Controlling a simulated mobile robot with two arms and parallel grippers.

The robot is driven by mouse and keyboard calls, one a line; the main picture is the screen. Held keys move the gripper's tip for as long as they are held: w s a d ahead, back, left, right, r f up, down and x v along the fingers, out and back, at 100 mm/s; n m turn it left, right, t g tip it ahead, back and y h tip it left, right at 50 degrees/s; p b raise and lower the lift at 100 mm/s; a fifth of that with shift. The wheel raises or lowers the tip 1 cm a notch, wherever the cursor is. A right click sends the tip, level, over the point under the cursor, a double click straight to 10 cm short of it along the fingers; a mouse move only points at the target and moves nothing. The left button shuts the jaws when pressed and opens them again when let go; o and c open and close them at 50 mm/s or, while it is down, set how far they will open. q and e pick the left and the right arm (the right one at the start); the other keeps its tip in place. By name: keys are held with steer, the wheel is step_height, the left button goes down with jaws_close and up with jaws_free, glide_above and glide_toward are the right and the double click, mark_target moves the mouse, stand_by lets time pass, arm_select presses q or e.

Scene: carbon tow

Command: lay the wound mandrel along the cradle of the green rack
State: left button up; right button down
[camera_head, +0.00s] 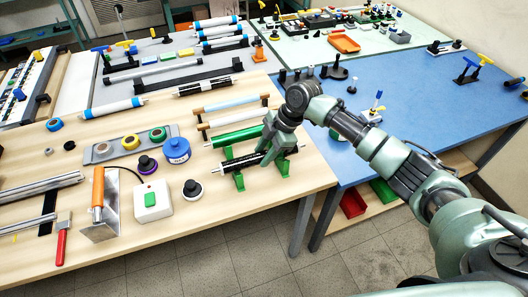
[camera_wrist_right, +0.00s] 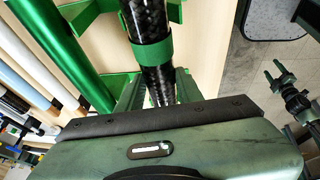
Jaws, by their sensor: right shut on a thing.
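The wound mandrel (camera_head: 243,162) is a black patterned tube with a pale left end, and it lies over the green rack (camera_head: 240,182) near the right end of the wooden table. In the right wrist view the mandrel (camera_wrist_right: 147,20) carries a green band (camera_wrist_right: 152,53), and green rack parts (camera_wrist_right: 88,12) show on both sides of it. My right gripper (camera_head: 283,146) is shut on the mandrel toward its right end. I cannot tell whether the mandrel touches the cradle all along.
A green tube (camera_head: 233,137) lies just behind the rack, with pale blue and white tubes (camera_head: 228,104) beyond. The blue table (camera_head: 420,110) is at right.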

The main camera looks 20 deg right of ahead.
steer(key=shift+f+b, duration=0.35)
steer(key=shift+f, duration=0.25)
steer(key=c, duration=0.9)
jaws_free()
steer(key=shift+o, duration=0.2)
steer(key=b+v, duration=0.2)
steer(key=v, duration=0.4)
steer(key=shift+d+r, duration=0.2)
steer(key=shift+r, duration=0.1)
steer(key=shift+s+d+r, duration=0.1)
steer(key=shift+d+r, duration=0.05)
steer(key=shift+r, duration=0.45)
